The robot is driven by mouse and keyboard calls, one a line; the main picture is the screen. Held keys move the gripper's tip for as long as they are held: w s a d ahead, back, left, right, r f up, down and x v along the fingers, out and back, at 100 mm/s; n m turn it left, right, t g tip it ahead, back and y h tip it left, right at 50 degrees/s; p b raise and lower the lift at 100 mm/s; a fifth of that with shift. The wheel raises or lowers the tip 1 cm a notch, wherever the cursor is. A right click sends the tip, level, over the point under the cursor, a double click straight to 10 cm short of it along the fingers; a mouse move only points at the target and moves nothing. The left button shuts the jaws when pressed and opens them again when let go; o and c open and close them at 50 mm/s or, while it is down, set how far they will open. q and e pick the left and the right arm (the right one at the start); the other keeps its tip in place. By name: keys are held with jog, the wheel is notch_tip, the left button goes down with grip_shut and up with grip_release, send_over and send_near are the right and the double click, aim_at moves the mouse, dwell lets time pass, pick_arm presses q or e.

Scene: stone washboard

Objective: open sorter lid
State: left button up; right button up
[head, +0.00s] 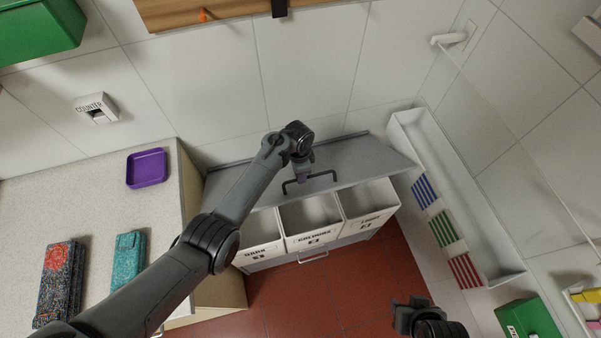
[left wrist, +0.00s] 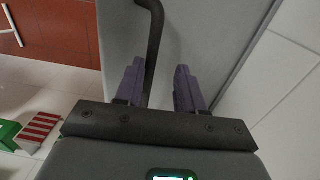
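The sorter's grey lid (head: 365,163) is tilted up at the back, and the sorter's bins show below it. A black bar handle (head: 325,175) is on the lid; in the left wrist view the handle (left wrist: 155,45) runs between my fingers, nearer the left one. My left gripper (head: 303,177) is at the handle; its purple fingers (left wrist: 160,85) stand apart with a gap beside the bar. Whether the bar touches a finger is unclear. My right gripper (head: 410,303) is low in the head view, away from the sorter, its opening unclear.
White bins (head: 312,238) labelled dark, colours and light stand open-topped under the lid. A counter (head: 90,205) with a purple tray (head: 147,168) is at left. A white trough (head: 488,235) with coloured stripes is at right. Red floor (head: 340,290) lies clear in front.

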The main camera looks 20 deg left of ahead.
pick_arm(q)
jog(key=shift+r, duration=0.5)
notch_tip(320, 180, up, 10)
jog(key=p, duration=0.2)
jog(key=shift+w+a, duration=0.15)
jog(key=shift+w, duration=0.1)
jog(key=shift+f, duration=0.1)
jog(key=shift+c, duration=0.3)
